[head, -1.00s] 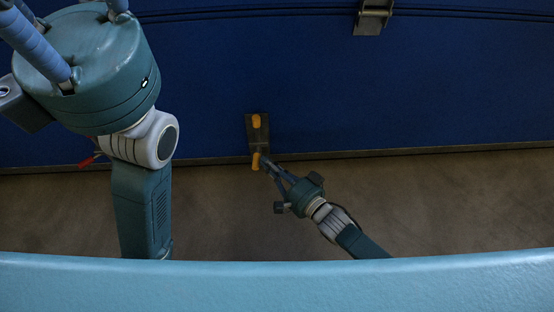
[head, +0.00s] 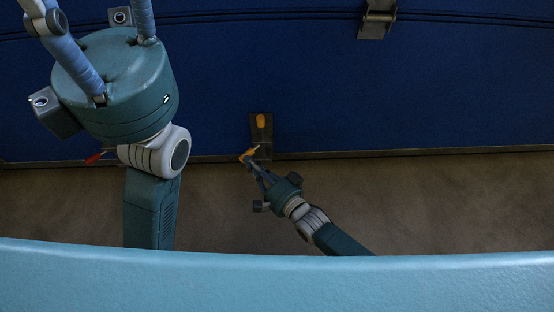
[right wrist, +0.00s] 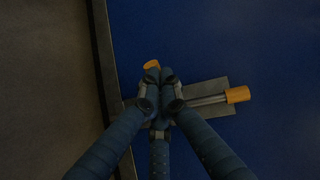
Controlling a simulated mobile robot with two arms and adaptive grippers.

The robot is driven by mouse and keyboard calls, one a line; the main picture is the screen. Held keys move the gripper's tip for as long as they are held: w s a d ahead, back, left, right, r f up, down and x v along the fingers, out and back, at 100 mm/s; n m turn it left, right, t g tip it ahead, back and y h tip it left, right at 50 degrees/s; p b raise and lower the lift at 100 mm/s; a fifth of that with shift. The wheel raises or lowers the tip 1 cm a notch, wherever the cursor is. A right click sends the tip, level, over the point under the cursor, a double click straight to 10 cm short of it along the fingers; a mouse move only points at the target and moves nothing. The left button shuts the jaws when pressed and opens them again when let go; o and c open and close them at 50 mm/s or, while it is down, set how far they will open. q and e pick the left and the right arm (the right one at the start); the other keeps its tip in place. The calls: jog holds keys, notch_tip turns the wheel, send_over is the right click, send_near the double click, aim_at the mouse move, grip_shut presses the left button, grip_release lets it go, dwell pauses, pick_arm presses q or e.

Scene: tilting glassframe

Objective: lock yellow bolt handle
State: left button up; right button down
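The bolt is mounted on a dark metal plate (head: 265,140) at the lower edge of the blue panel. A yellow end cap (head: 261,121) is at its top. The yellow bolt handle (head: 247,155) sticks out to the lower left. In the right wrist view, the end cap (right wrist: 238,94) is at right and the yellow handle (right wrist: 152,65) shows just past my fingertips. My right gripper (head: 252,166) has its fingers drawn together at the handle, shut on it; the fingers hide part of the handle. My left gripper (head: 95,35) is raised and empty, its fingers spread and their tips cut off.
The blue panel (head: 200,80) fills the back, with a metal latch (head: 377,18) at its top right. A dark edge strip (head: 400,153) runs along its bottom. The brown floor (head: 440,200) in front is clear.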

jog(key=shift+r, duration=0.1)
notch_tip(320, 180, up, 10)
dwell(0.4)
dwell(0.5)
